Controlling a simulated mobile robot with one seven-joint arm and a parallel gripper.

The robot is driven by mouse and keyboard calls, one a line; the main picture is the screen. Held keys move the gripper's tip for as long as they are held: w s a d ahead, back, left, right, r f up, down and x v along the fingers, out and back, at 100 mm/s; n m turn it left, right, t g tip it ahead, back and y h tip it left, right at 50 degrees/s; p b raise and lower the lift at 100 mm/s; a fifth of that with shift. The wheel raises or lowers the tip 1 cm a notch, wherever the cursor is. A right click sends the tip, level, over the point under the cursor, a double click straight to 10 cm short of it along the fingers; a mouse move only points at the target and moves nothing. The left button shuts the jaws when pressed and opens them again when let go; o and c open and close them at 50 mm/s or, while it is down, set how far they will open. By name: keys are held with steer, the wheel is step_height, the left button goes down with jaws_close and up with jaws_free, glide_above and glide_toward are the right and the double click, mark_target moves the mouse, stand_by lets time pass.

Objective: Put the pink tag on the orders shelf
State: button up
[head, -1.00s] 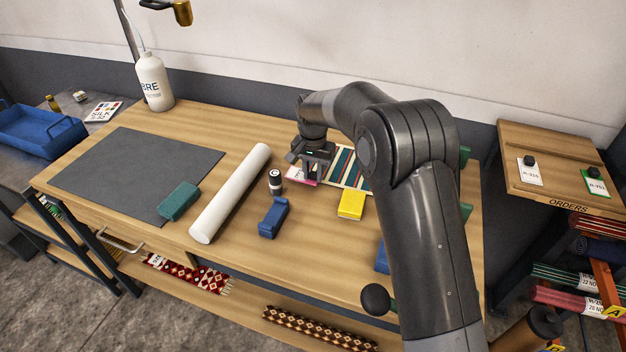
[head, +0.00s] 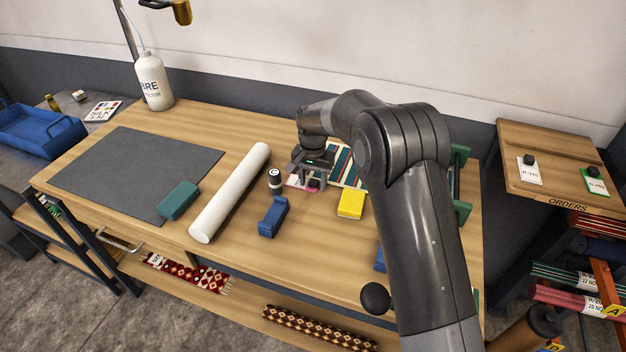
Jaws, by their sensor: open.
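The pink tag (head: 296,182) lies flat on the wooden table, partly hidden under my gripper. A small dark knob shows on it, like the knobs on the tags on the shelf. My gripper (head: 311,182) points down over the tag, with its open fingers around or just beside the knob; I cannot tell if they touch it. The orders shelf (head: 550,145) is the sloped wooden board at the right, marked ORDERS. It bears a white tag (head: 529,172) at the left and a green-edged tag (head: 596,183) at the right.
A small dark jar (head: 274,181), a blue block (head: 272,217) and a yellow block (head: 351,204) stand near my gripper. A striped rug piece (head: 343,165) lies behind it. A white roll (head: 230,193) lies to the left. A gap separates table and shelf.

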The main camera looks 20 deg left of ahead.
mark_target(314, 183)
step_height(314, 183, up, 12)
steer(key=shift+r, duration=0.15)
stand_by(0.4)
steer(key=shift+d, duration=0.1)
steer(key=s+d+r+t, duration=0.1)
steer(key=s+d+r, duration=0.2)
steer(key=d+r, duration=0.35)
steer(key=s+d+r+t, duration=0.1)
steer(key=s+d+r, duration=0.25)
steer(key=d, duration=0.55)
steer(key=s+d+r+t, duration=0.1)
steer(key=s+d+r, duration=0.2)
steer(key=d+r, duration=0.35)
steer(key=s+d+f+t, duration=0.1)
steer(key=s+d+f, duration=0.1)
steer(key=s+d, duration=0.6)
steer(key=s+d+f+t, duration=0.1)
steer(key=s+d+f, duration=0.2)
steer(key=s+d, duration=0.6)
steer(key=s, duration=0.4)
steer(key=shift+s+d+t, duration=0.2)
steer(key=shift+s+t, duration=0.1)
steer(key=shift+s, duration=0.1)
steer(key=shift+o, duration=0.5)
